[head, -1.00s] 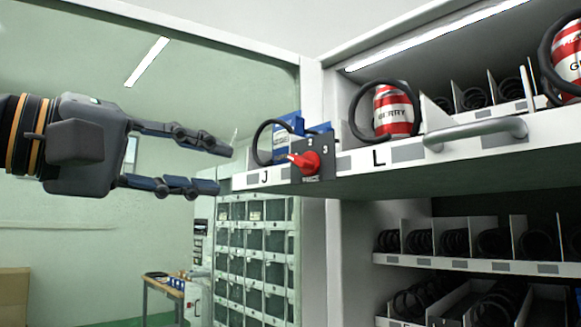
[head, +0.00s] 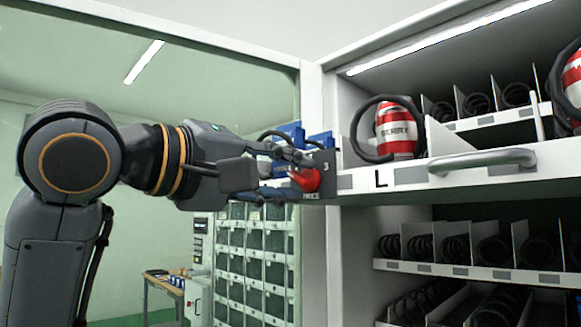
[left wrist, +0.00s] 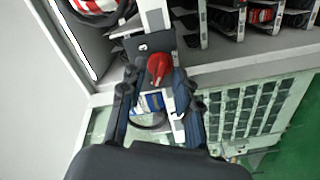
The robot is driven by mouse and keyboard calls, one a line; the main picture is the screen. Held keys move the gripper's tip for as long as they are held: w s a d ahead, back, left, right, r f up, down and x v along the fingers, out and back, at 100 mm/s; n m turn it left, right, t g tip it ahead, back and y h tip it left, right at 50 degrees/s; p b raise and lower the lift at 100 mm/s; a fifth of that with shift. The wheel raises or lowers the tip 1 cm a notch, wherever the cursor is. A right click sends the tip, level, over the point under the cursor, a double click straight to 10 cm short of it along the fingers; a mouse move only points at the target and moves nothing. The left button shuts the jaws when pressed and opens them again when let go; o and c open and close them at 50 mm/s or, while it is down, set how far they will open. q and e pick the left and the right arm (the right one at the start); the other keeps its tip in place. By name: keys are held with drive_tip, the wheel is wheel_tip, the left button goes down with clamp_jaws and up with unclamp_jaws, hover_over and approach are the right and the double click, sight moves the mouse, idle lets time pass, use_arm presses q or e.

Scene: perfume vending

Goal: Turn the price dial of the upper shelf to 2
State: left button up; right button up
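The price dial is a red knob (head: 306,180) on a dark plate (head: 325,172) at the left end of the upper shelf's front edge. A "3" shows at the plate's right; the other upper markings are hidden behind my gripper. The knob's pointer appears to point left. My left gripper (head: 300,176) is at the dial, its fingers reaching in from the left. In the left wrist view the fingers are apart, with the red knob (left wrist: 159,66) between their tips; I cannot tell whether they touch it. My right gripper is in neither view.
The upper shelf (head: 460,182) carries a bar handle (head: 482,160) and a red-and-white berry can (head: 396,130) in a coil. Blue boxes (head: 320,146) stand behind the dial. A lower shelf (head: 470,270) holds several black coils.

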use_arm(q)
drive_tip(key=shift+w+d, duration=0.3)
drive_tip(key=shift+c, duration=0.2)
clamp_jaws()
drive_tip(key=shift+m, duration=0.4)
drive_tip(key=m+p, duration=0.1)
drive_tip(key=m, duration=0.3)
drive_tip(key=shift+r+m, duration=0.1)
drive_tip(key=shift+m, duration=0.3)
drive_tip(key=m+p, duration=0.2)
drive_tip(key=m, duration=0.4)
